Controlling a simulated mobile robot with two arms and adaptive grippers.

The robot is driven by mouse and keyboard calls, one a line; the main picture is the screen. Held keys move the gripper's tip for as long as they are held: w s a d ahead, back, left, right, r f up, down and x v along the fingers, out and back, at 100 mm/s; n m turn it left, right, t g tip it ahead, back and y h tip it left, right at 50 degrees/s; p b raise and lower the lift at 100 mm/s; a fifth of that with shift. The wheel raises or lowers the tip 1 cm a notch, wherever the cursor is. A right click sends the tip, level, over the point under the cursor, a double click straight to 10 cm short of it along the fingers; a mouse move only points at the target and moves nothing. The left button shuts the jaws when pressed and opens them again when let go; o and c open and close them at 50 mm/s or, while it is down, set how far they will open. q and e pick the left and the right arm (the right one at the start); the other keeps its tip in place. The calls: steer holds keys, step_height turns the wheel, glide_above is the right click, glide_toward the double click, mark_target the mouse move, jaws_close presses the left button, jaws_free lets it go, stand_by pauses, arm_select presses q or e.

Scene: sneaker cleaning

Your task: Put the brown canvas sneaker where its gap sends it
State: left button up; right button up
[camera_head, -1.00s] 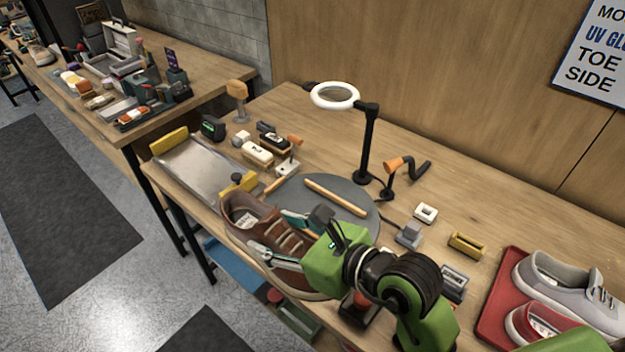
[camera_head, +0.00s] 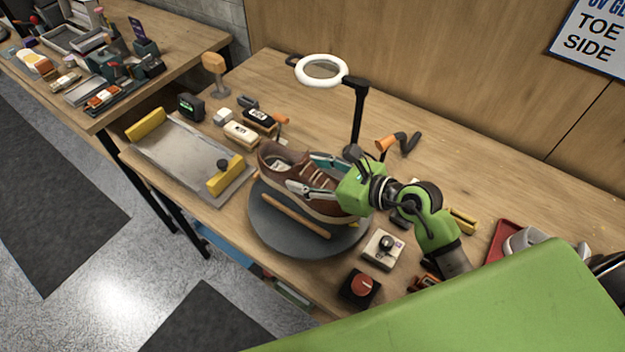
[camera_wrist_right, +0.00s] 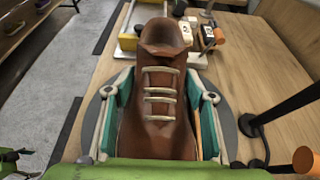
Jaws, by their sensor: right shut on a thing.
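The brown sneaker (camera_head: 315,200) is upright over the round grey turntable (camera_head: 268,234), with its heel end toward the left and its toe end at my palm. My right gripper (camera_head: 312,174) is shut on it, one finger along each side. The right wrist view shows the sneaker's laces and collar (camera_wrist_right: 160,95) between the two teal-padded fingers (camera_wrist_right: 160,110). A wooden rod (camera_head: 295,217) lies on the turntable in front of the sneaker. I cannot tell whether the sole touches the turntable. The toe tip is hidden by my gripper. My left gripper is not seen.
A ring lamp (camera_head: 322,70) stands behind the turntable. A metal tray (camera_head: 180,155) with yellow blocks lies left. Brushes (camera_head: 240,133) sit behind it. A switch box (camera_head: 383,250) and red-knob box (camera_head: 360,288) are in front right. A red mat (camera_head: 503,238) holds a grey shoe.

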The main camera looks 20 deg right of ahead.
mark_target(313, 183)
steer(key=shift+w+d+f, duration=0.15)
steer(key=shift+d+f, duration=0.2)
steer(key=shift+f, duration=0.05)
steer(key=f, duration=0.3)
steer(key=shift+w+d+f+p, duration=0.2)
steer(key=shift+f+p, duration=0.1)
steer(key=shift+p, duration=0.1)
steer(key=shift+s, duration=0.1)
steer(key=o, duration=1)
steer(key=shift+f, duration=0.2)
steer(key=shift+c, duration=0.2)
steer(key=o, duration=0.4)
steer(key=shift+r, duration=0.15)
